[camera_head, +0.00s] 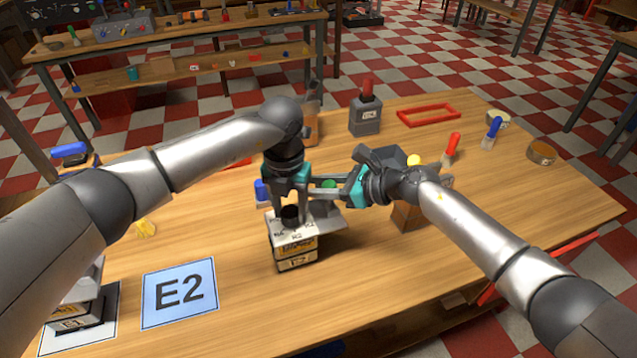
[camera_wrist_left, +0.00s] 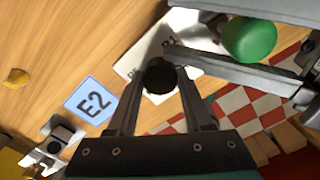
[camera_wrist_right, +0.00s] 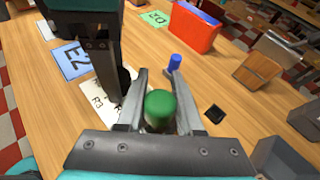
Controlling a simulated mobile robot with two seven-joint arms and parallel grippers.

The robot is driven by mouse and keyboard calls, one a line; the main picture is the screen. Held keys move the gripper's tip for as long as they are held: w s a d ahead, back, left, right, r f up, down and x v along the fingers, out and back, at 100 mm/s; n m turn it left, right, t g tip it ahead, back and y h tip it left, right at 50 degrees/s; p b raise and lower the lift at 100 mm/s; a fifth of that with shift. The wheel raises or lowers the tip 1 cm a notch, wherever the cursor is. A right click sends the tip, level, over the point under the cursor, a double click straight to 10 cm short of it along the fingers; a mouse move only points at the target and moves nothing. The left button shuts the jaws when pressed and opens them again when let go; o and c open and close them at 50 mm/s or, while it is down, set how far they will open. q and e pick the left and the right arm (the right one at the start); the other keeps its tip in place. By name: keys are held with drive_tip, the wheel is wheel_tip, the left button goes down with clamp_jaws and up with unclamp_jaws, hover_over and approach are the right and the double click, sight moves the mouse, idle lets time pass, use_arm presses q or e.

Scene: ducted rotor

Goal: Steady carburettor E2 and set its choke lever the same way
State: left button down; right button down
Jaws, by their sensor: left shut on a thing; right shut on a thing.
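A boxy carburettor (camera_head: 294,252) with a pale lettered top plate stands mid-table, to the right of the blue E2 card (camera_head: 180,292). My left gripper (camera_head: 290,205) reaches down from above and is shut on the black round knob (camera_wrist_left: 160,76) on its top. My right gripper (camera_wrist_right: 160,105) comes in from the right and is shut on a green knob (camera_wrist_right: 160,108). The green knob also shows in the left wrist view (camera_wrist_left: 248,40), beside the top plate. Its attachment to the carburettor is hidden by the fingers, and I cannot tell the lever's exact angle.
Another boxy unit (camera_head: 78,310) stands on a white card at the lower left. A blue-topped piece (camera_head: 262,190) is close behind my left gripper. The front right tabletop is clear.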

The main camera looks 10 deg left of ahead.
use_arm(q)
drive_tip(key=shift+w, duration=0.1)
use_arm(e)
drive_tip(key=shift+s+f, duration=0.1)
drive_tip(key=shift+f, duration=0.05)
drive_tip(key=c, duration=0.5)
unclamp_jaws()
drive_tip(key=shift+c, duration=0.2)
drive_tip(key=v, duration=1.2)
use_arm(q)
drive_tip(key=shift+c, duration=1.1)
unclamp_jaws()
